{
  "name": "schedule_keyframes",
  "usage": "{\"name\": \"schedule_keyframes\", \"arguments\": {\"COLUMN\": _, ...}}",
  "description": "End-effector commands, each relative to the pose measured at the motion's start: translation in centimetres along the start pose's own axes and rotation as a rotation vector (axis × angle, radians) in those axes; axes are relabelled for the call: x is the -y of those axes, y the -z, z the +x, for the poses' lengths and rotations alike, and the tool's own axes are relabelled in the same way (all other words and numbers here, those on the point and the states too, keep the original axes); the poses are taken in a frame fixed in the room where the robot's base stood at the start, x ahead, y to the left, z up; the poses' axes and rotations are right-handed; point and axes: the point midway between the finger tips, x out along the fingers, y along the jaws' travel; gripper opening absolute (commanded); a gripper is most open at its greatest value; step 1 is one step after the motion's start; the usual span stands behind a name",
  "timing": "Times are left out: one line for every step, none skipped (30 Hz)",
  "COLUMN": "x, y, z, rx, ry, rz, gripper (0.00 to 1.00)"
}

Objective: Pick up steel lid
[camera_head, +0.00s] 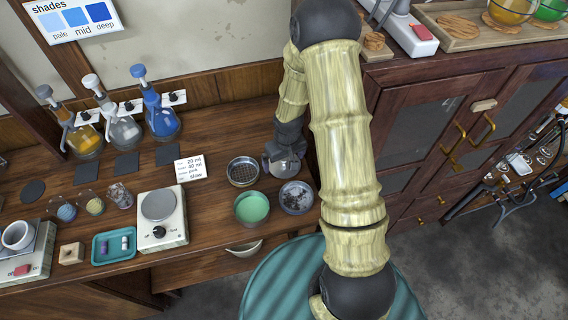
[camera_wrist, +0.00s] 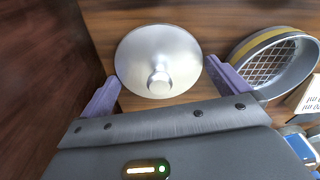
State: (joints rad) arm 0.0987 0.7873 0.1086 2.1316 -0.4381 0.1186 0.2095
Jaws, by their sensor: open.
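The steel lid (camera_wrist: 185,52), a round shiny disc with a small knob at its centre, lies on the wooden bench in the wrist view. My gripper (camera_wrist: 162,72) is open, with one purple finger on each side of the lid's near part. The knob sits between the fingers, and nothing is held. I cannot tell whether the fingers touch the lid. In the head view my gripper (camera_head: 284,160) is low over the bench at its right end, and the lid is mostly hidden under it.
A round sieve (camera_head: 243,171) stands close left of my gripper. A green-filled bowl (camera_head: 251,207) and a bowl with dark contents (camera_head: 297,196) stand in front. A wooden cabinet (camera_head: 420,140) rises to the right.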

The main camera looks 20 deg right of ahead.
Motion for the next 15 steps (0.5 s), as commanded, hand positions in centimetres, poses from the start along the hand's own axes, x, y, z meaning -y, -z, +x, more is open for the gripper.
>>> {"name": "schedule_keyframes", "arguments": {"x": 0.00, "y": 0.00, "z": -0.01, "rx": 0.000, "ry": 0.000, "rz": 0.000, "gripper": 1.00}}
{"name": "schedule_keyframes", "arguments": {"x": 0.00, "y": 0.00, "z": -0.01, "rx": 0.000, "ry": 0.000, "rz": 0.000, "gripper": 1.00}}
{"name": "schedule_keyframes", "arguments": {"x": 0.00, "y": 0.00, "z": -0.02, "rx": 0.000, "ry": 0.000, "rz": 0.000, "gripper": 0.96}}
{"name": "schedule_keyframes", "arguments": {"x": 0.00, "y": 0.00, "z": -0.02, "rx": 0.000, "ry": 0.000, "rz": 0.000, "gripper": 0.90}}
{"name": "schedule_keyframes", "arguments": {"x": 0.00, "y": 0.00, "z": -0.02, "rx": 0.000, "ry": 0.000, "rz": 0.000, "gripper": 0.84}}
{"name": "schedule_keyframes", "arguments": {"x": 0.01, "y": 0.00, "z": -0.02, "rx": 0.000, "ry": 0.000, "rz": 0.000, "gripper": 0.76}}
{"name": "schedule_keyframes", "arguments": {"x": 0.01, "y": 0.00, "z": -0.02, "rx": 0.000, "ry": 0.000, "rz": 0.000, "gripper": 0.71}}
{"name": "schedule_keyframes", "arguments": {"x": 0.01, "y": 0.00, "z": -0.02, "rx": 0.000, "ry": 0.000, "rz": 0.000, "gripper": 0.70}}
{"name": "schedule_keyframes", "arguments": {"x": 0.01, "y": 0.01, "z": -0.03, "rx": 0.000, "ry": 0.000, "rz": 0.000, "gripper": 0.70}}
{"name": "schedule_keyframes", "arguments": {"x": 0.01, "y": 0.01, "z": -0.03, "rx": 0.000, "ry": 0.000, "rz": 0.000, "gripper": 0.70}}
{"name": "schedule_keyframes", "arguments": {"x": 0.01, "y": 0.01, "z": -0.03, "rx": 0.000, "ry": 0.000, "rz": 0.000, "gripper": 0.70}}
{"name": "schedule_keyframes", "arguments": {"x": 0.01, "y": 0.01, "z": -0.03, "rx": 0.000, "ry": 0.000, "rz": 0.000, "gripper": 0.70}}
{"name": "schedule_keyframes", "arguments": {"x": 0.01, "y": 0.01, "z": -0.03, "rx": 0.000, "ry": 0.000, "rz": 0.000, "gripper": 0.70}}
{"name": "schedule_keyframes", "arguments": {"x": 0.01, "y": 0.01, "z": -0.04, "rx": 0.000, "ry": 0.000, "rz": 0.000, "gripper": 0.70}}
{"name": "schedule_keyframes", "arguments": {"x": 0.00, "y": 0.03, "z": -0.09, "rx": -0.001, "ry": 0.000, "rz": 0.000, "gripper": 0.70}}
